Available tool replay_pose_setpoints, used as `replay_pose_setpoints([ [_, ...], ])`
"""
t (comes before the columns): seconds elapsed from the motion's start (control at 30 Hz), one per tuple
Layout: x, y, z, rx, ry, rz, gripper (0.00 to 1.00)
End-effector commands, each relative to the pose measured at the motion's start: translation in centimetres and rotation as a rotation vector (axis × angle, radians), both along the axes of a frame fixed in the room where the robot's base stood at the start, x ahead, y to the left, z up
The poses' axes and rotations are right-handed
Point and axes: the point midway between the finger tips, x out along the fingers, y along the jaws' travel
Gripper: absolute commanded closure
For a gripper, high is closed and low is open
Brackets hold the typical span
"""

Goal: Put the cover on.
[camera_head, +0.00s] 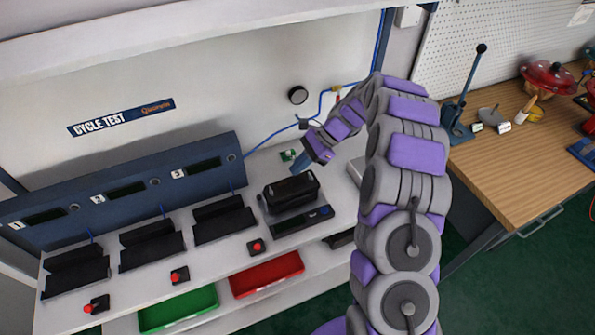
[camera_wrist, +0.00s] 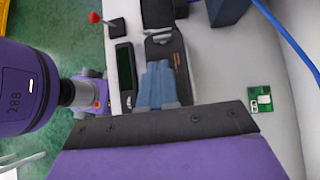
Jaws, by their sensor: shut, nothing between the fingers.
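A black box-shaped unit (camera_head: 291,192), which looks like the positioner, stands on the white bench right of the test stations. In the wrist view its dark rounded top (camera_wrist: 178,60) shows behind my fingers, with a small orange mark. I cannot tell whether that top is a separate cover or part of the body. My gripper (camera_head: 301,163) is just behind and above the unit. Its blue fingers (camera_wrist: 157,84) are closed together with nothing between them. I cannot tell whether the fingertips touch the unit; its part nearest my wrist is hidden by them.
A dark device with a display (camera_head: 302,221) lies in front of the unit. A green circuit board (camera_head: 288,155) lies behind it. Three numbered stations (camera_head: 123,185) with black cradles and red buttons stand left. Green (camera_head: 179,309) and red (camera_head: 267,274) trays sit below. A wooden workbench (camera_head: 512,158) is right.

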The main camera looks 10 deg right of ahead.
Motion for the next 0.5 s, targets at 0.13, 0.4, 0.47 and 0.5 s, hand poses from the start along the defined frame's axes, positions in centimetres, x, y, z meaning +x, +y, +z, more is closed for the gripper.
replay_pose_setpoints([
  [0.13, -0.7, 1.4, -1.7, 0.002, 0.006, 0.004, 1.0],
  [0.4, -1.6, 4.5, -5.0, 0.0, 0.002, 0.002, 1.0],
  [0.47, -1.7, 5.0, -5.5, 0.001, 0.002, 0.001, 1.0],
  [0.5, -1.8, 5.2, -5.8, 0.001, 0.002, 0.001, 1.0],
])
